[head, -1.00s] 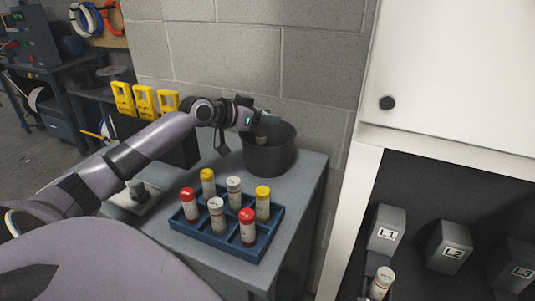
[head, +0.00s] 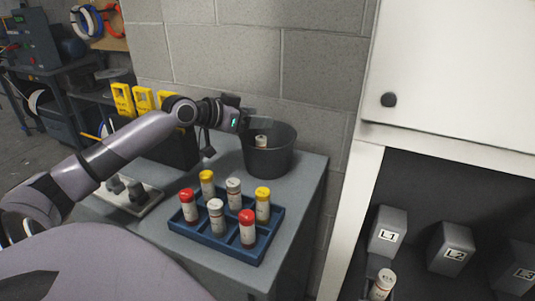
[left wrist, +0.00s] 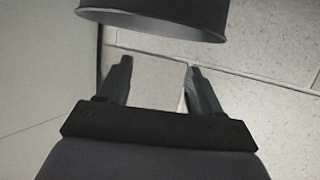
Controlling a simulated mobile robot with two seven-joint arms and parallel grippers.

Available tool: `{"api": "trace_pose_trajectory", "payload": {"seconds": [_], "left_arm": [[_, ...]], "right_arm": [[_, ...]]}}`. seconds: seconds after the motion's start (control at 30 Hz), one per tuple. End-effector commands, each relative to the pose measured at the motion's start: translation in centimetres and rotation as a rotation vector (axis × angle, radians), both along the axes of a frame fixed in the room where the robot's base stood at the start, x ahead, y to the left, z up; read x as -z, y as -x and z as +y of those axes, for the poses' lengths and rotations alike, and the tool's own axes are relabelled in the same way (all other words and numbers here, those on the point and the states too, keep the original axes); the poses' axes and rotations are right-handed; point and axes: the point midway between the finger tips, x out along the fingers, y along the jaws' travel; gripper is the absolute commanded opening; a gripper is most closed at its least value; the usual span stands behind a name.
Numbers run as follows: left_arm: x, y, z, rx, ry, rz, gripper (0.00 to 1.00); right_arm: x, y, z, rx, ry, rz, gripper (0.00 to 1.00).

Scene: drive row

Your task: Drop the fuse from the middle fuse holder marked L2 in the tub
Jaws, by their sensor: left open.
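The dark grey tub (head: 270,163) stands at the back of the side table against the block wall. A pale-topped fuse (head: 261,141) shows inside it, its lower part hidden by the tub's wall. My left gripper (head: 241,117) is at the tub's left rim, beside the opening. In the left wrist view its two fingers (left wrist: 156,76) are apart with nothing between them, and the tub (left wrist: 155,18) shows just beyond. The L2 fuse holder (head: 451,250) in the cabinet shows no fuse in its visible part. My right gripper is not in view.
A blue rack (head: 258,251) with several red, yellow and white-topped fuses stands in front of the tub. In the cabinet are holder L1 (head: 389,231), a fuse (head: 381,285) below it, and holder L3 (head: 518,268).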

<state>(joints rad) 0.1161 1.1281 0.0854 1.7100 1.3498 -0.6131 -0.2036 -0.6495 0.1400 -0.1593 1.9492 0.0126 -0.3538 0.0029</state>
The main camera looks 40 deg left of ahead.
Motion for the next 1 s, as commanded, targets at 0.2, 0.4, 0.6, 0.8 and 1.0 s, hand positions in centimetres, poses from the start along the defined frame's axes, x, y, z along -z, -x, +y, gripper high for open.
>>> {"api": "trace_pose_trajectory", "payload": {"seconds": [0.2, 0.4, 0.6, 0.8, 1.0], "left_arm": [[-0.5, 1.6, 0.3, 0.003, -0.002, 0.002, 0.65], [-1.0, 2.7, 0.5, 0.002, -0.001, 0.002, 0.65], [-1.2, 3.1, 0.6, 0.003, -0.002, 0.000, 0.65], [-1.3, 3.2, 0.6, 0.003, -0.002, 0.000, 0.65], [-1.3, 3.2, 0.6, 0.003, -0.002, 0.000, 0.65]], "right_arm": [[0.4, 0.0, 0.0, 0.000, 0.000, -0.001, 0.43], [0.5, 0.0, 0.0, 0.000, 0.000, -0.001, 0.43], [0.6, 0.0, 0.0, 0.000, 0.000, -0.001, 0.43], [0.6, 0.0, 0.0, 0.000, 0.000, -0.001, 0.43], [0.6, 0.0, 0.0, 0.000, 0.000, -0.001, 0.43]]}}
